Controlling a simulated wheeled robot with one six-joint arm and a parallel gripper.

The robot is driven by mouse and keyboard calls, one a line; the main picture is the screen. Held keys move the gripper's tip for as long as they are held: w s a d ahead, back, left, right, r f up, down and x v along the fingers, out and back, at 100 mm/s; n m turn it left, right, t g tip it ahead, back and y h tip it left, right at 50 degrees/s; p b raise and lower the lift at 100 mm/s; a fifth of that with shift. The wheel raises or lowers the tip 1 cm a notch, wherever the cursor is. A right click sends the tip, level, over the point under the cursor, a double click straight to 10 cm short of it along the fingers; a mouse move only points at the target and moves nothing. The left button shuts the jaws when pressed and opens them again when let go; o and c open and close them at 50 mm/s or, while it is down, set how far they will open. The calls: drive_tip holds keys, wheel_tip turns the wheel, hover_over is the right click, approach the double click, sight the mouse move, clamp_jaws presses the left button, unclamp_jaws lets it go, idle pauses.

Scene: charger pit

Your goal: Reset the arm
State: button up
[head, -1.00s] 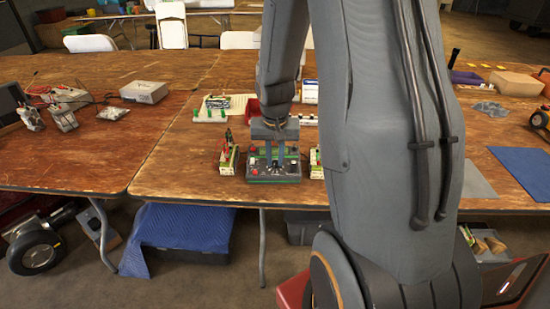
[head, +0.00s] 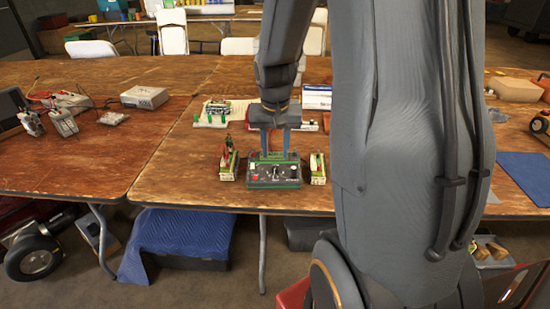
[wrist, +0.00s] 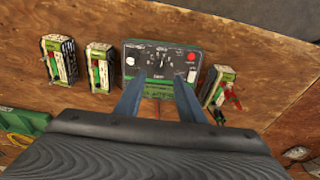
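My gripper (head: 274,152) points down just behind and above a dark green charger box (head: 274,174) with a dial and knobs, near the table's front edge. My arm comes down from the top of the head view and covers much of the right side.
Battery packs stand on both sides of the charger, one at left (head: 228,163) and one at right (head: 317,168). Green-and-white parts (head: 212,115) lie behind. A grey power supply (head: 145,97) and meters sit at left. The wooden table (head: 160,180) is bare left of the charger.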

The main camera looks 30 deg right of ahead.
drive_tip(key=shift+s+r, duration=0.1)
drive_tip(key=shift+r, duration=0.65)
drive_tip(key=s+a+n+g+y, duration=0.1)
drive_tip(key=s+a+n, duration=0.5)
drive_tip(key=s+a, duration=0.8)
drive_tip(key=shift+a+r+g, duration=0.15)
drive_tip(key=shift+a+g, duration=0.1)
drive_tip(key=shift+g, duration=0.05)
drive_tip(key=shift+c, duration=0.5)
drive_tip(key=shift+s, duration=0.1)
